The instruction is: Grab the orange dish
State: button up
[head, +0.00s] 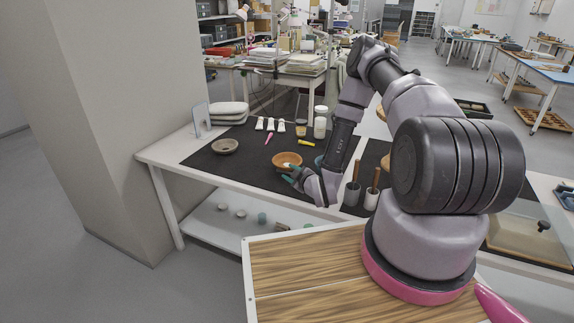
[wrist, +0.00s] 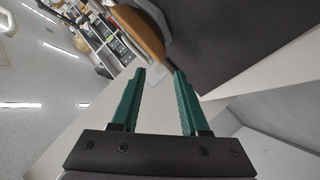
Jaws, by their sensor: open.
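The orange dish (head: 287,159) is a shallow round bowl on the dark mat (head: 240,173) of the white table, with a small pale thing showing inside it. My gripper (head: 291,172) is open at the dish's near side, its green fingers close to the rim; I cannot tell whether they touch it. In the wrist view the dish (wrist: 140,32) shows as an orange-brown curve at the top, beyond the open, empty fingers (wrist: 160,72).
A grey bowl (head: 225,146) sits to the left on the mat. White tubes, a pink tool (head: 268,138), a yellow tool (head: 306,142) and a white jar (head: 320,122) lie behind. Two holders with brown-handled tools (head: 352,192) stand right of my gripper.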

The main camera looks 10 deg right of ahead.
send_near(281, 161)
jog(key=w+a, duration=0.1)
jog(key=a, duration=0.1)
jog(key=w+a+f, duration=0.1)
jog(key=w+a, duration=0.1)
jog(key=shift+w+a+f, duration=0.1)
jog(key=shift+a, duration=0.1)
grip_shut()
dwell(1.4)
